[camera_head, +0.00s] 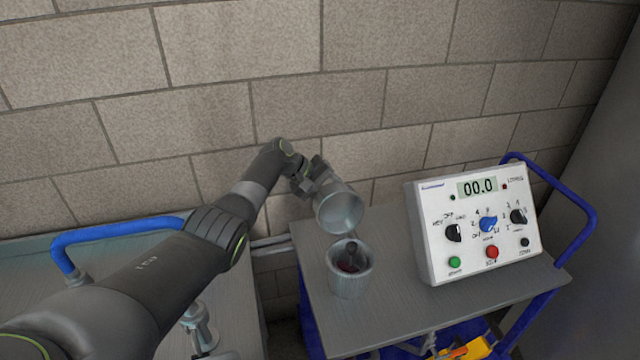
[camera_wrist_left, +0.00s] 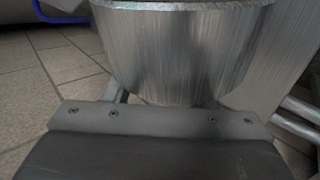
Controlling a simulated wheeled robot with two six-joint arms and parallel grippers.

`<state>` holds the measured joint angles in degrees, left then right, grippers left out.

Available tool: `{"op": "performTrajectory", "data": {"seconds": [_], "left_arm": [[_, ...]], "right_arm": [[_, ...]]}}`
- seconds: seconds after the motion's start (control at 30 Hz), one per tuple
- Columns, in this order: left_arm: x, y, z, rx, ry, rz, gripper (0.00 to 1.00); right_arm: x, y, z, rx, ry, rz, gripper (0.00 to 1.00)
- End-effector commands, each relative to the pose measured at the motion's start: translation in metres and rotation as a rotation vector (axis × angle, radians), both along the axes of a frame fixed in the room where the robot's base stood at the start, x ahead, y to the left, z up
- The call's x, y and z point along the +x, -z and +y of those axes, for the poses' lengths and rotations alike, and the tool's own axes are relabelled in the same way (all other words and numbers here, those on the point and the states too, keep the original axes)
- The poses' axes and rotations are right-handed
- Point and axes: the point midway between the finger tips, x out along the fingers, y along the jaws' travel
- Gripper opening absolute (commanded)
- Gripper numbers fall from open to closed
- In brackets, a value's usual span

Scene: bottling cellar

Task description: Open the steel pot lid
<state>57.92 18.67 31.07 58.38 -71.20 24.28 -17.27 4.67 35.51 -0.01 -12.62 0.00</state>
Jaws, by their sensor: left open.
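The steel pot (camera_head: 349,283) stands on the grey cart top, with its mouth open and a dark object with some red inside. Its steel lid (camera_head: 341,209) is a deep, cup-shaped cover. It is tilted up above and behind the pot, with its hollow underside facing the head camera. Whether a hinge joins them is hidden. My left gripper (camera_head: 314,181) is open at the upper left of the lid, right up against it; contact is unclear. In the left wrist view a brushed steel wall, apparently the lid (camera_wrist_left: 180,55), fills the space ahead of the gripper. My right gripper is out of view.
A white control box (camera_head: 478,222) with knobs and a display stands right of the pot on the cart top (camera_head: 400,310). A blue cart handle (camera_head: 575,215) rises at the right. A brick wall is close behind. A second blue-handled surface (camera_head: 100,232) lies at the left.

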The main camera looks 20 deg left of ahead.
Motion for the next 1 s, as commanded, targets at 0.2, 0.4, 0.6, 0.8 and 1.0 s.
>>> {"op": "performTrajectory", "data": {"seconds": [0.2, 0.4, 0.6, 0.8, 1.0], "left_arm": [[-0.006, -0.013, 0.012, 0.0, -0.001, -0.002, 0.51], [-0.017, -0.033, 0.031, 0.003, -0.001, -0.003, 0.51], [-0.03, -0.058, 0.054, 0.005, -0.002, -0.003, 0.51], [-0.047, -0.09, 0.082, 0.005, -0.003, -0.003, 0.51], [-0.058, -0.112, 0.1, 0.002, -0.002, 0.001, 0.51]], "right_arm": [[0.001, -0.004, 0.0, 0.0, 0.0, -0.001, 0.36], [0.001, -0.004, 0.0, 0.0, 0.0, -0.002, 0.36], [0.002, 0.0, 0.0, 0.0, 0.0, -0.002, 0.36], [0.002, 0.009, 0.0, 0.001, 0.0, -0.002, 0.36], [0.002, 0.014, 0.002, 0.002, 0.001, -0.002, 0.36]]}}
